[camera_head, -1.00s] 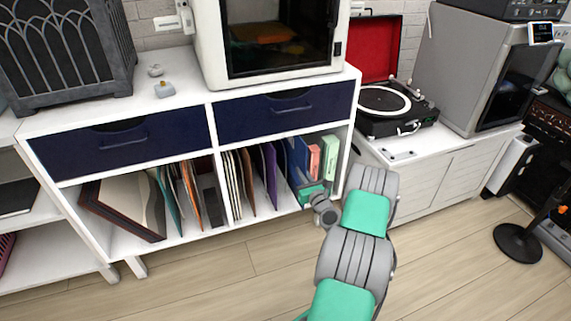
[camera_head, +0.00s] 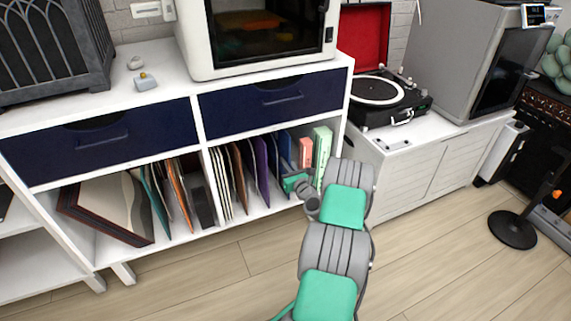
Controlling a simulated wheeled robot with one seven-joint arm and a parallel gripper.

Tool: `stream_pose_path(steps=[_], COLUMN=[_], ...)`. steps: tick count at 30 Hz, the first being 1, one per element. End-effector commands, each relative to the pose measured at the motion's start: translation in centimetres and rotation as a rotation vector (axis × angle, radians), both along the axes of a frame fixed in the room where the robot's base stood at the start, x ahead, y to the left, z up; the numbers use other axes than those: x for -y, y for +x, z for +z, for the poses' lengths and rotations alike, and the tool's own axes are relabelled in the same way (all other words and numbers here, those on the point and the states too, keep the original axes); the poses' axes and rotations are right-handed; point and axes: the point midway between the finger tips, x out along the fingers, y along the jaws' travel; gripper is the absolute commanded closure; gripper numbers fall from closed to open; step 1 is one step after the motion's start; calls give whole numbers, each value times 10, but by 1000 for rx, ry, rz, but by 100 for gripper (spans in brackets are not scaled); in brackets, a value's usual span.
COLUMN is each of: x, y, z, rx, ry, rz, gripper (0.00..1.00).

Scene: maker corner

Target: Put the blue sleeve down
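The blue sleeve (camera_head: 284,147) stands in the right cubby of the white shelf, at the right of the row of sleeves. It looks close to upright. Its lower part is hidden behind my gripper (camera_head: 294,178). My gripper is at the mouth of that cubby, low down and in front of the sleeve. It is small and partly hidden by my wrist, so I cannot tell whether its fingers touch the sleeve or are open.
A pink box (camera_head: 306,152) and a pale green box (camera_head: 322,157) stand right of the blue sleeve. A purple sleeve (camera_head: 261,168) stands to its left. The shelf's right side wall (camera_head: 338,135) is near my arm. The floor in front is clear.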

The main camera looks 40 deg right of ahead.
Motion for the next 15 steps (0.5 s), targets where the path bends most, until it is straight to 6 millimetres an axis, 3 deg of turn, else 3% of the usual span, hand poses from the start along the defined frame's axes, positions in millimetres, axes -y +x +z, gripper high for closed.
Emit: stream_pose_path(steps=[7, 15], x=[0, 0], y=[0, 0], z=[0, 3], rx=[0, 0], ry=[0, 0], rz=[0, 0], gripper=[73, 72])
